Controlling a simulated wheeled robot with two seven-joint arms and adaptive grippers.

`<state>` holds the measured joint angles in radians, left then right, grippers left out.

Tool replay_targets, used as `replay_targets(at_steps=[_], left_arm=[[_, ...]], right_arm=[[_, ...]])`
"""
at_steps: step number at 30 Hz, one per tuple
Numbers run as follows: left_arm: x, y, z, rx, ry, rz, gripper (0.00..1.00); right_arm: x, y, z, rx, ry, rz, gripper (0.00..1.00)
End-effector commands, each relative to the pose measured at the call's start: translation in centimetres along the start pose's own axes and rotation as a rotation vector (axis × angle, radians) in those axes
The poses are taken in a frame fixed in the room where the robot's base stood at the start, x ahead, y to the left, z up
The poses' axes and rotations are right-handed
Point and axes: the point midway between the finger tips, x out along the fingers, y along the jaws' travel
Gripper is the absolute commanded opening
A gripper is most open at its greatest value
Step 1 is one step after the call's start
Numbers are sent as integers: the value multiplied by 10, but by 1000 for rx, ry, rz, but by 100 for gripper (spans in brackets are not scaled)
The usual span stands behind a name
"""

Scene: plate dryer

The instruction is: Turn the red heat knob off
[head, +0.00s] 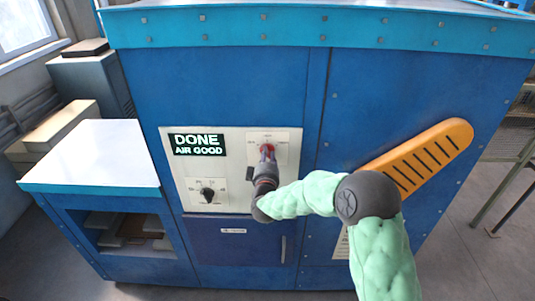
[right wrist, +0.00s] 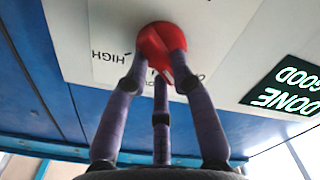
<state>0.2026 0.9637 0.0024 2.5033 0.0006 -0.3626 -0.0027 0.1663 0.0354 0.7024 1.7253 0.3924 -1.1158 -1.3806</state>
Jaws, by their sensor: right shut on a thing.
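The red heat knob (head: 267,149) is on a white plate at the upper right of the control panel (head: 235,137). In the right wrist view the red knob (right wrist: 158,40) shows large, with the word HIGH upside down to its left. My right gripper (head: 268,159) reaches the knob from the front. Its purple fingers (right wrist: 162,68) are closed around the knob's sides and touch it. The fingers hide part of the knob and its labels, so I cannot tell which mark it points to. My left gripper is out of view.
A lit display (head: 197,144) reads DONE, AIR GOOD. A black knob (head: 208,194) sits at the panel's lower left. An orange slotted handle (head: 425,158) juts out at the right of the blue machine. A white-topped side table (head: 92,157) stands at the left.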

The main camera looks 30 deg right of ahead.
Motion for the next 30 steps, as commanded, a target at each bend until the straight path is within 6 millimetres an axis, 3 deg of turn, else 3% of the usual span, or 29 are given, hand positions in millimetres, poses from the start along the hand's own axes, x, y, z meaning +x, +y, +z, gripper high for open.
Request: replay_targets(at_steps=[12,29,30], left_arm=[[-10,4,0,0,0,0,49],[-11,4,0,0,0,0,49],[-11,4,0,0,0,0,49]], right_arm=[[0,0,-2,-200,2,1,0],[0,-1,-2,-233,3,1,0],[0,-1,-2,-233,3,1,30]])
